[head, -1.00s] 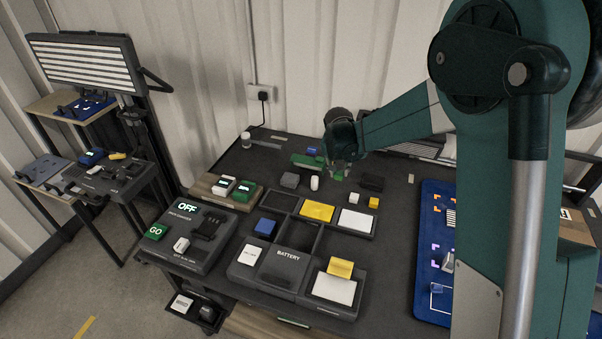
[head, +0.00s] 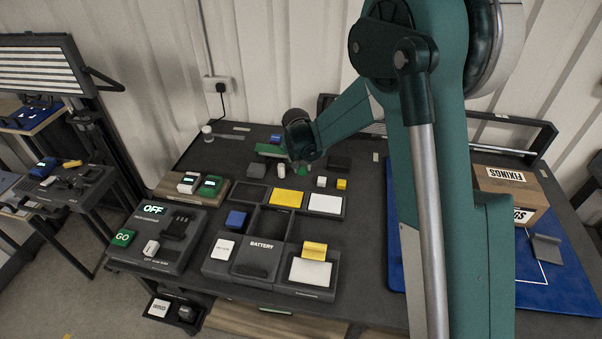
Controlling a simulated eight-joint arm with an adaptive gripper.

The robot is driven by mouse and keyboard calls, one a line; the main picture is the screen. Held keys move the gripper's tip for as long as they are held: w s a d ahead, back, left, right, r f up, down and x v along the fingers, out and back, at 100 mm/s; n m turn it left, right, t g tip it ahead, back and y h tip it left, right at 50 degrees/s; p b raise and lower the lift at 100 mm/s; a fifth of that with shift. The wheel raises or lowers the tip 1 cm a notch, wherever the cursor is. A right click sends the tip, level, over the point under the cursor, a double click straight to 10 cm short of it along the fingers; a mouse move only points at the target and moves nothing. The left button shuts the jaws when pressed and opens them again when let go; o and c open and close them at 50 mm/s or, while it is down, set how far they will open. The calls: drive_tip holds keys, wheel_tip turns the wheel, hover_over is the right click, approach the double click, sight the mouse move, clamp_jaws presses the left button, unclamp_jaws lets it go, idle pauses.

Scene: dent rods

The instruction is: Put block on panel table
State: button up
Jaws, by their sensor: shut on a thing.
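My gripper (head: 297,158) is over the back middle of the dark table (head: 375,245), its fingers pointing down. It is shut on a block that the fingers mostly hide; I cannot tell its colour or shape for certain. A bit of green shows at the fingertips. A small white piece (head: 281,171) stands just left of the fingers. A dark block (head: 339,163) lies to their right, with small white (head: 321,182) and yellow (head: 341,184) blocks in front of it. I cannot tell which surface is the panel table.
A blue board (head: 530,283) with white outlines lies at the right, partly behind my arm. A wooden FIXINGS box (head: 510,190) stands at its back. Compartments and a BATTERY unit (head: 258,262) fill the front middle. A smaller side table (head: 60,190) stands at the left.

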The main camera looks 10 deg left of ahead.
sight(303, 172)
drive_tip(key=shift+f, duration=0.45)
drive_tip(key=shift+f, duration=1.85)
drive_tip(key=shift+f+b, duration=0.2)
drive_tip(key=shift+b, duration=0.1)
drive_tip(key=o, duration=0.8)
drive_tip(key=shift+r, duration=0.2)
drive_tip(key=shift+p+v, duration=0.5)
drive_tip(key=shift+v, duration=5.5)
drive_tip(key=shift+s, duration=0.1)
